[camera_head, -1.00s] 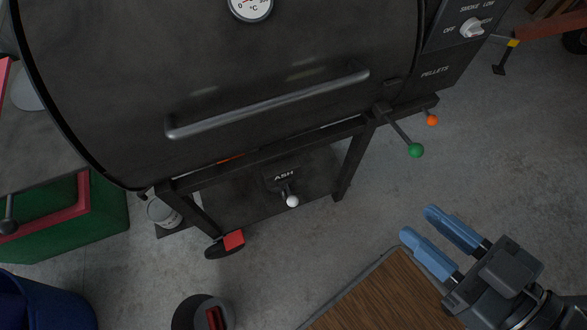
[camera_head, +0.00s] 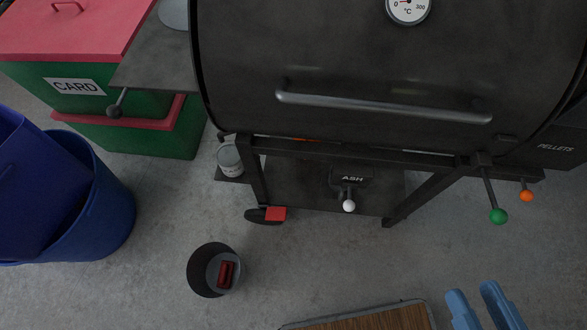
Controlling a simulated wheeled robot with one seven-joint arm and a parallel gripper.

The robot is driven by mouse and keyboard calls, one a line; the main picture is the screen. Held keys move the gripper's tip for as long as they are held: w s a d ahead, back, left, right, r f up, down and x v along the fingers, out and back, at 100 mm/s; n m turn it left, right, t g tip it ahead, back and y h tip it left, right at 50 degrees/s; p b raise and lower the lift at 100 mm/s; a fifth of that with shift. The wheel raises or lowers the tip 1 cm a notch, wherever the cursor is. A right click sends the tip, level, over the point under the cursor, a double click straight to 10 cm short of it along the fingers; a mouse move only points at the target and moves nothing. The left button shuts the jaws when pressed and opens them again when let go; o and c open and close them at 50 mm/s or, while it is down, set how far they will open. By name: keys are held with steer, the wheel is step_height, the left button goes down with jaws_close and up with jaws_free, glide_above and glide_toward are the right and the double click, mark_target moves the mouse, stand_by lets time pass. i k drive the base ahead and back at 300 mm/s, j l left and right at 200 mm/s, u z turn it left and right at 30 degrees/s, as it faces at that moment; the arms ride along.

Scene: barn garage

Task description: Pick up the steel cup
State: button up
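I cannot tell for sure which thing is the steel cup. A pale grey, round-sided object (camera_head: 173,13) stands on the grill's grey side shelf (camera_head: 160,62), cut off by the top edge; it may be the cup. A whitish metal can (camera_head: 230,161) stands low behind the grill's left leg. My gripper (camera_head: 474,289) shows only its two blue fingers at the lower right edge. They are apart with nothing visible between them, far from both objects.
The black pellet grill (camera_head: 370,80) fills the upper middle and right. A blue bin (camera_head: 112,215) and a green box with red lid (camera_head: 150,140) stand left. A dark round container (camera_head: 199,274) stands on the floor. A wooden-topped surface (camera_head: 375,319) lies below. Some concrete floor is clear.

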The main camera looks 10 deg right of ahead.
mark_target(339, 189)
steer(key=k+u, duration=0.5)
steer(key=k+j+u, duration=0.3)
steer(key=u, duration=0.2)
steer(key=k, duration=0.05)
